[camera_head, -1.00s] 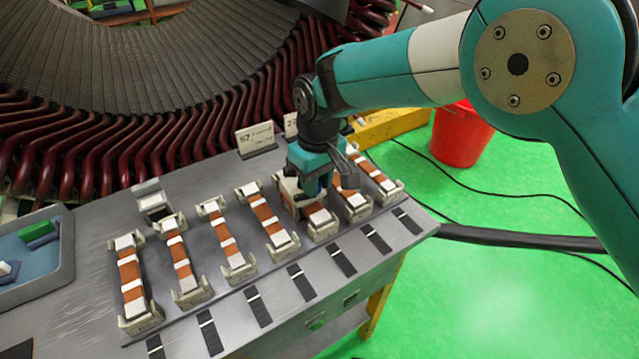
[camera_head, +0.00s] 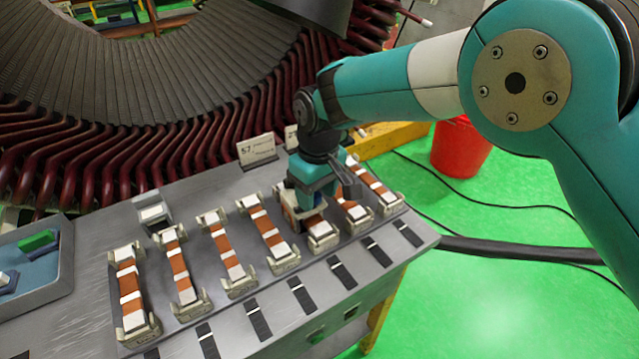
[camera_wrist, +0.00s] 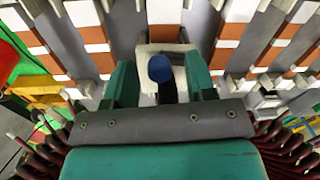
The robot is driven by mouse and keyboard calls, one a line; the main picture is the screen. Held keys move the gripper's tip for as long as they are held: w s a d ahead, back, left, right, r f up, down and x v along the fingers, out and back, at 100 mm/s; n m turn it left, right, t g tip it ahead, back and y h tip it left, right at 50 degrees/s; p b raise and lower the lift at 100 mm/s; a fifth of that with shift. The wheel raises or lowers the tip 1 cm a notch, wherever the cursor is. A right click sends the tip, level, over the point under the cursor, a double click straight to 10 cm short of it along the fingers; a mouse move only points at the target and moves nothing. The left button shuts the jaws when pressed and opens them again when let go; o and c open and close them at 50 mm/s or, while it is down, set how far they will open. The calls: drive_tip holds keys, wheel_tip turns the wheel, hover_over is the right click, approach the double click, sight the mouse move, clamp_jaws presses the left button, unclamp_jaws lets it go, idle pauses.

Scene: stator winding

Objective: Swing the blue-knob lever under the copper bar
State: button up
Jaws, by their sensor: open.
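My gripper (camera_wrist: 161,82) is open, its teal fingers on either side of the blue knob (camera_wrist: 160,67) in the wrist view. A gap shows between the knob and each finger. A dark stem shows below the knob; the rest of the lever is hidden. The knob stands in front of a pale end block (camera_wrist: 150,52). The copper bar (camera_wrist: 164,33) with white bands runs away behind it. In the head view my gripper (camera_head: 309,203) is low over the far end of this bar, whose near white end (camera_head: 321,229) shows. The knob is hidden there.
Similar bars in pale holders stand close on both sides, such as the left neighbour (camera_head: 266,229) and right neighbour (camera_head: 353,207). A number card (camera_head: 257,150) stands behind. A blue-lined tray (camera_head: 35,255) is at left. A red bucket (camera_head: 460,147) stands on the floor.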

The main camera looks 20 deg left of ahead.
wheel_tip(320, 180, up, 17)
drive_tip(key=b, duration=0.1)
drive_tip(key=shift+w+d+r+b, duration=0.2)
drive_tip(key=shift+w+b, duration=0.15)
drive_tip(key=shift+w, duration=0.05)
